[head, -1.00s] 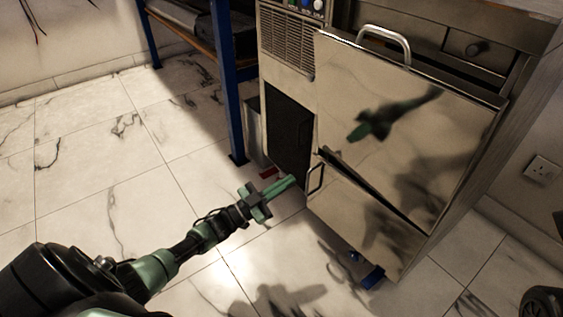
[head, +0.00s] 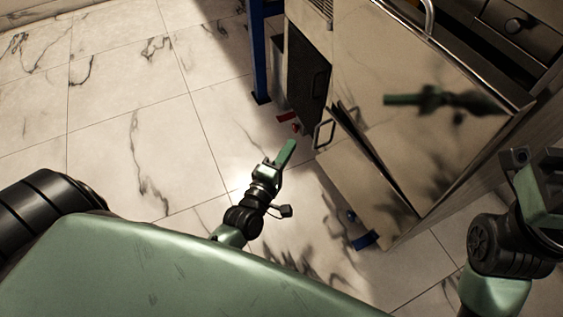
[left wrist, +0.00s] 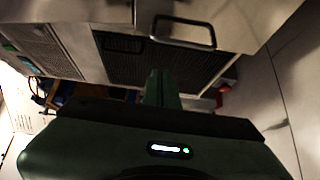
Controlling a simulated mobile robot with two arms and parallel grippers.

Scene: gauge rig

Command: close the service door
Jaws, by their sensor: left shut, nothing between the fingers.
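The service door (head: 365,190) is the lower metal panel of the cabinet, with a bar handle (head: 323,131) at its left edge. A dark wedge-shaped gap shows along its top edge, so it appears partly open. My left gripper (head: 286,152) is shut and empty, in front of and left of the handle, apart from it in the head view. In the left wrist view, the shut fingers (left wrist: 162,88) point toward the cabinet, with the handle (left wrist: 184,32) above and right of them. My right arm shows at the right edge; its fingertips cannot be made out.
The larger upper panel (head: 400,100) stands above the door. A dark mesh panel (head: 315,85) lies left of the handle. A blue rack leg (head: 259,60) stands behind, and a blue object (head: 365,240) lies low by the cabinet. The marble floor (head: 140,120) at left is clear.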

